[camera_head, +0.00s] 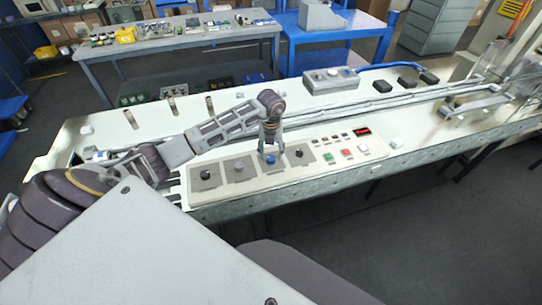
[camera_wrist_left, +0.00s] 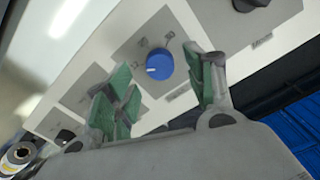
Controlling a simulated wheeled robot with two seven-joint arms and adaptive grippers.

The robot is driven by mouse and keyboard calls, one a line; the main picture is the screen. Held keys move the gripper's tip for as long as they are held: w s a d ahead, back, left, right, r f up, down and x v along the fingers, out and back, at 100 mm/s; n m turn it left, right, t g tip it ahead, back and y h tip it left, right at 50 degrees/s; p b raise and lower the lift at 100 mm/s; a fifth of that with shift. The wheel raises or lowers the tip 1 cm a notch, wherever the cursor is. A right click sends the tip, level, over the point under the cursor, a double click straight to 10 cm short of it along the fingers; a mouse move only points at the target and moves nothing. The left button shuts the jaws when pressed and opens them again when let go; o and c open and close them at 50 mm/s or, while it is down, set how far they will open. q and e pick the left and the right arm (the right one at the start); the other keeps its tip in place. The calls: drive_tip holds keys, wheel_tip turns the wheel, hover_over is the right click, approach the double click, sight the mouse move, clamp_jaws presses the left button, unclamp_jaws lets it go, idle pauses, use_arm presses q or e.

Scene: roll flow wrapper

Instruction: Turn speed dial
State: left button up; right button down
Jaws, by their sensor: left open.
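The control panel (camera_head: 325,162) has a row of several dials on grey plates. A blue dial (camera_head: 270,159) with a white pointer mark is third from the left; it also shows in the wrist view (camera_wrist_left: 159,64). I cannot read which dial is labelled speed. My left gripper (camera_head: 269,149) hangs over the blue dial, pointing down. In the wrist view its green-padded fingers (camera_wrist_left: 160,80) are spread apart, and the blue dial appears between their tips, with no clear contact. My right gripper is not in view.
A black dial (camera_head: 299,153) is to the right of the blue one, and another (camera_head: 205,174) is at the panel's left end. Red (camera_head: 345,152) and green (camera_head: 328,157) buttons and a red display (camera_head: 362,132) are farther right. A grey box (camera_head: 330,80) stands behind.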

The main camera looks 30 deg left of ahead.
sight(271, 157)
use_arm(q)
drive_tip(key=shift+f, duration=1.55)
drive_tip(key=c, duration=1.1)
drive_tip(key=shift+o, duration=0.2)
